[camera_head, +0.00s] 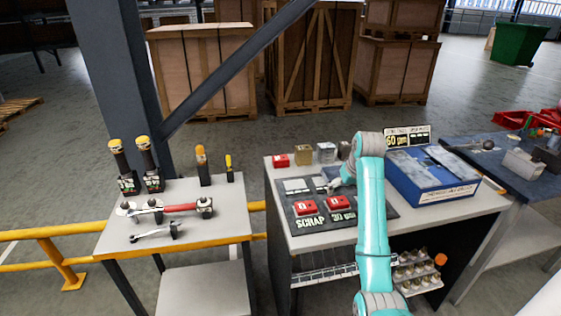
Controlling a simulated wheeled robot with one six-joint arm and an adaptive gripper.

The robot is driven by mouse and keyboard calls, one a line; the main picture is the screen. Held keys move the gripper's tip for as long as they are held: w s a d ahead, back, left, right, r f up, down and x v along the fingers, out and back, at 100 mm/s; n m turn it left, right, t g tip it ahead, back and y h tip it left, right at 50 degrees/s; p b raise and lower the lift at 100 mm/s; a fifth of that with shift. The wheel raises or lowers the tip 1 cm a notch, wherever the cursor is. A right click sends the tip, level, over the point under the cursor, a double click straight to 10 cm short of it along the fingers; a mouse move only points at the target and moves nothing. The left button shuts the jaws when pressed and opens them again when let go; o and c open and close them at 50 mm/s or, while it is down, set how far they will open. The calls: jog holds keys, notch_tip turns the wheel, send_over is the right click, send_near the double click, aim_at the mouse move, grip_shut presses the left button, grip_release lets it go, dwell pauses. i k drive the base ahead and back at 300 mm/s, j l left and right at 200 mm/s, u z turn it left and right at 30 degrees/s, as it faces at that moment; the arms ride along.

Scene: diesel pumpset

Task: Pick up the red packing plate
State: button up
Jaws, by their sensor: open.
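Two small red plates lie on a dark mat (365,212) on the right-hand bench: a left red plate (306,208) above the word SCRAP, and a right red plate (339,202). Another red block (280,160) stands at the bench's back left edge. I cannot tell which red piece is the packing plate. My gripper (331,187) is over the mat, just behind the two red plates, next to pale plates (295,185). It is open and holds nothing that I can see. My teal arm hides part of the mat.
A blue box (432,176) stands right of my arm, with a sign (407,136) behind it. Small blocks (326,152) line the bench's back edge. A left table (225,228) holds tools. Yellow rails (50,232) run beside it.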

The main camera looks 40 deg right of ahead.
aim_at(282, 159)
jog(key=k+z, duration=0.1)
jog(key=z, duration=0.45)
jog(key=i+z, duration=0.1)
jog(key=z, duration=0.2)
